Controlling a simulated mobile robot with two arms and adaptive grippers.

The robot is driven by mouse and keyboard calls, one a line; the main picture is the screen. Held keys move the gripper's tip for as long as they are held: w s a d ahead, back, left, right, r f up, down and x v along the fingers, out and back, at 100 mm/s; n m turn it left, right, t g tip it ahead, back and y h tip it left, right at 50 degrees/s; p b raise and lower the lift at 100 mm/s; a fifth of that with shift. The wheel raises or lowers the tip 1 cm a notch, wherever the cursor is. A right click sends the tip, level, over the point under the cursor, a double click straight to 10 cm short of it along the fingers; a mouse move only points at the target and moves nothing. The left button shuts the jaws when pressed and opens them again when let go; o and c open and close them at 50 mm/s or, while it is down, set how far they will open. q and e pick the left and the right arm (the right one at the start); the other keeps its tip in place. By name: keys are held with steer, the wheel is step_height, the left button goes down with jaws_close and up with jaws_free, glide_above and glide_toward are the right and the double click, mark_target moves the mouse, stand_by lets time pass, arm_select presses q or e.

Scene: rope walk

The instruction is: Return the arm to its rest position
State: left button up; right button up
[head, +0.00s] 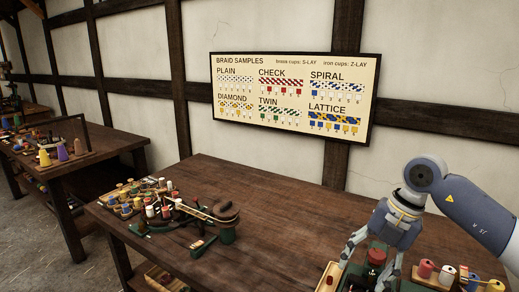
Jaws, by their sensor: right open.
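My right arm comes in from the right edge. Its gripper (366,271) points down over the front right of the wooden table (270,215), with its fingers apart. A red-topped object (376,257) shows between and behind the fingers. I cannot tell whether the fingers touch it. The lower part of this area is cut off by the bottom edge. My left gripper is not in view.
A braiding device (222,214) with several coloured bobbins stands at the table's left. Coloured spools (426,268) stand close to the right of my gripper. The table's middle is clear. A sample board (293,98) hangs behind. Another table (75,160) stands left.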

steer(key=s+a+r+n+y, duration=0.1)
steer(key=s+a+n+y, duration=0.25)
steer(key=a+y, duration=1.05)
steer(key=a+r+m+t+y, duration=0.3)
steer(key=a+r+m+t, duration=0.35)
steer(key=a+r, duration=0.4)
steer(key=w+d+f+m+t+h, duration=0.3)
steer(key=w+d+m+t+h, duration=0.2)
steer(key=d+m+t+h, duration=0.7)
steer(key=s+d+f+m+g+h, duration=0.2)
steer(key=d+f+m+h, duration=0.3)
steer(key=f, duration=0.4)
steer(key=s+d+f+m+g+h, duration=0.2)
steer(key=d+f+m+h, duration=0.1)
steer(key=f+m, duration=0.4)
steer(key=s+d+f+g, duration=0.1)
steer(key=s+f+g, duration=0.5)
steer(key=s+f, duration=0.55)
steer(key=s+d+f+g, duration=0.2)
steer(key=s+f+g, duration=0.5)
steer(key=s, duration=0.7)
step_height(320, 180, down, 26)
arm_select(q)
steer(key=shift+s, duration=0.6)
arm_select(e)
steer(key=s+d+f, duration=0.2)
steer(key=s+f, duration=1.5)
steer(key=shift+s+d+g, duration=0.25)
steer(key=shift+s+g, duration=0.15)
steer(key=shift+g, duration=0.05)
